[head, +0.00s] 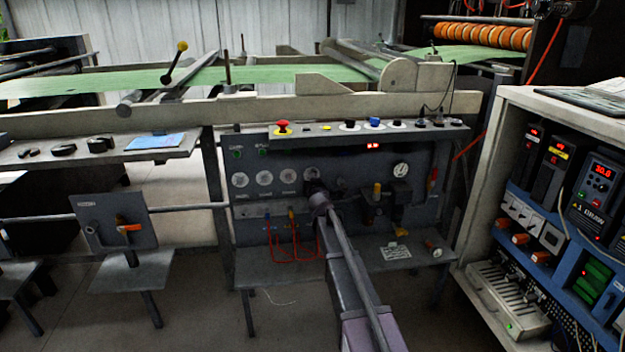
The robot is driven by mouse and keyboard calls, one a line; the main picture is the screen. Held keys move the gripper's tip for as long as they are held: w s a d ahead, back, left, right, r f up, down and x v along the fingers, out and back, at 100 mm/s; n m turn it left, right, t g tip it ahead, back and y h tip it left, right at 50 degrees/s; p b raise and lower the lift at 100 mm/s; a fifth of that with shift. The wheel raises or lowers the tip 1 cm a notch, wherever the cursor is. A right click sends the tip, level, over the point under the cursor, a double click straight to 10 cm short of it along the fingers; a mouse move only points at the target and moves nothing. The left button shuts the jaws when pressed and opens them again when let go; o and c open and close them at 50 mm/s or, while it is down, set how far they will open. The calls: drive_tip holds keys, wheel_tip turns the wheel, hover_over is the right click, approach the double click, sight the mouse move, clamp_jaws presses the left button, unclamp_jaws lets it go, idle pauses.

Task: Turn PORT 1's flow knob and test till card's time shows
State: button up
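A dark grey panel (350,220) stands in the middle of the head view, with a row of round white-faced dials (264,178) on it. My gripper (316,187) is at this row, in front of or touching the panel, and covers part of it. Its fingers are dark and small, so I cannot tell if they are open or shut, or on a knob. PORT 1's flow knob cannot be picked out. A small red display (373,146) is lit above, its digits too small to read. A white printed card (397,252) lies on the lower shelf, its text unreadable.
A red mushroom button (282,126) and several other buttons line the ledge above the panel. Red hoses (292,250) loop below the dials. A round gauge (400,169) is at right. A cabinet (497,140) of controllers stands far right. Green web (280,76) runs behind.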

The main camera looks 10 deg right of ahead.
drive_tip(key=shift+n, duration=0.4)
idle(0.3)
